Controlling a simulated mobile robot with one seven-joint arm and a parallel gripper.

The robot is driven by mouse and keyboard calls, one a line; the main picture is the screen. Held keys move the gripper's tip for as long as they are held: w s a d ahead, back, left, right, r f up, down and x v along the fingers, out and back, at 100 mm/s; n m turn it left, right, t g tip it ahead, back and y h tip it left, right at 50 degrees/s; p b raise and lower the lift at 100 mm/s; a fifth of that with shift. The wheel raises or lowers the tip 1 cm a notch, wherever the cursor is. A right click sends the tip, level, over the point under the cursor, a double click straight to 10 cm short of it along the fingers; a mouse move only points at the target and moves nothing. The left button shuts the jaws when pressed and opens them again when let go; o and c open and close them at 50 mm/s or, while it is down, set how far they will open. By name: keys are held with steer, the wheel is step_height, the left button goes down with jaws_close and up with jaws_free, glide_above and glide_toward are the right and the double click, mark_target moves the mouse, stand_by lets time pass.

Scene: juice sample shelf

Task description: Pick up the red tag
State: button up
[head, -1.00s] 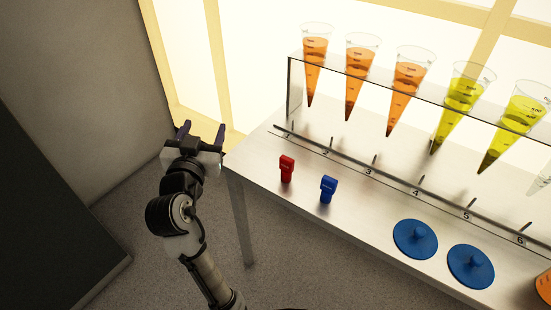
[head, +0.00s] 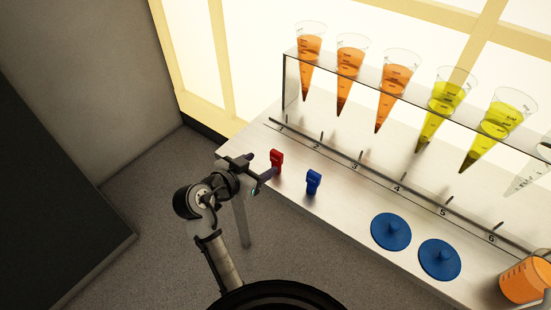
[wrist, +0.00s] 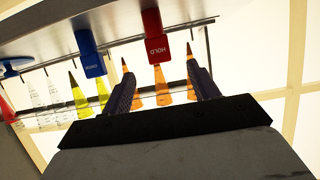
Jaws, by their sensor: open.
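The red tag (head: 276,160) stands on the metal table near its left end, just beyond my gripper (head: 263,172) in the head view. In the wrist view the red tag (wrist: 154,37) reads "HOLD" and lies ahead of the gap between the two fingers. My gripper (wrist: 160,88) is open, with nothing between its fingertips. The blue tag (head: 313,182) stands to the right of the red tag, and it also shows in the wrist view (wrist: 89,52).
Two blue round lids (head: 391,231) lie on the table to the right. A rack (head: 330,66) holds several cones of orange and yellow liquid behind a numbered rail (head: 371,165). An orange beaker (head: 526,280) stands at the right edge.

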mark_target(275, 158)
steer(key=x, duration=0.3)
steer(key=shift+w+d, duration=0.1)
steer(key=shift+w, duration=0.05)
steer(key=shift+f+p+x, duration=0.2)
steer(key=shift+p+x, duration=0.9)
steer(key=shift+x, duration=1.6)
steer(key=shift+c, duration=0.4)
steer(key=c, duration=1)
